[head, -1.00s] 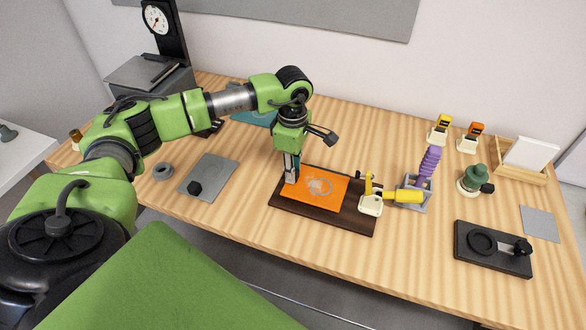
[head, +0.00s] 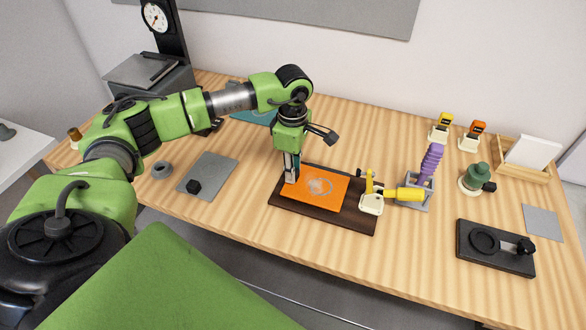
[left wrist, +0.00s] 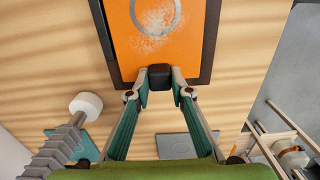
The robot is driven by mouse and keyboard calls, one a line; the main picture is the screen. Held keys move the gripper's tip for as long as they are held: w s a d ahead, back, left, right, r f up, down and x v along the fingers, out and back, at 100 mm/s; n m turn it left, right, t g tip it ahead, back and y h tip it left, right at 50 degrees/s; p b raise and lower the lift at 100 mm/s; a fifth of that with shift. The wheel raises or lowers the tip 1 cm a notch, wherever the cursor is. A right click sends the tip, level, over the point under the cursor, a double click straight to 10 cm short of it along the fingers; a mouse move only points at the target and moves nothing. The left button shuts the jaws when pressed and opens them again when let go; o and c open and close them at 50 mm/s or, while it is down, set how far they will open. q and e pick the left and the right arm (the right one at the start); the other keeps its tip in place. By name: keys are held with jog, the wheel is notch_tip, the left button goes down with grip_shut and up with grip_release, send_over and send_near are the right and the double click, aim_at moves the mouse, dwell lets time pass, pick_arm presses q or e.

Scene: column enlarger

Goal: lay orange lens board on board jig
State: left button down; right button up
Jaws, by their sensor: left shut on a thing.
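The orange lens board (head: 330,200) is a flat orange plate with a pale round mark in its middle. It lies over the left part of the dark brown board jig (head: 355,222), looking flat; I cannot tell whether it touches all round. My left gripper (head: 291,178) points down at the board's left end. In the left wrist view my gripper (left wrist: 160,76) is shut on a dark block at the near edge of the orange lens board (left wrist: 180,50). The jig's dark border (left wrist: 208,50) shows beside the board there. My right gripper is not in view.
A yellow-handled tool (head: 408,195) and grey holder stand just right of the jig. A black fixture (head: 475,258) lies at the right. Bare wood lies between it and the jig.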

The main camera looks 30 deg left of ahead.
pick_arm(q)
jog(key=shift+f+b, duration=0.35)
jog(key=shift+f, duration=0.05)
jog(key=c, duration=1.7)
grip_release()
jog(key=shift+r, duration=0.1)
jog(key=shift+r+p, duration=2.25)
jog(key=shift+r, duration=1.65)
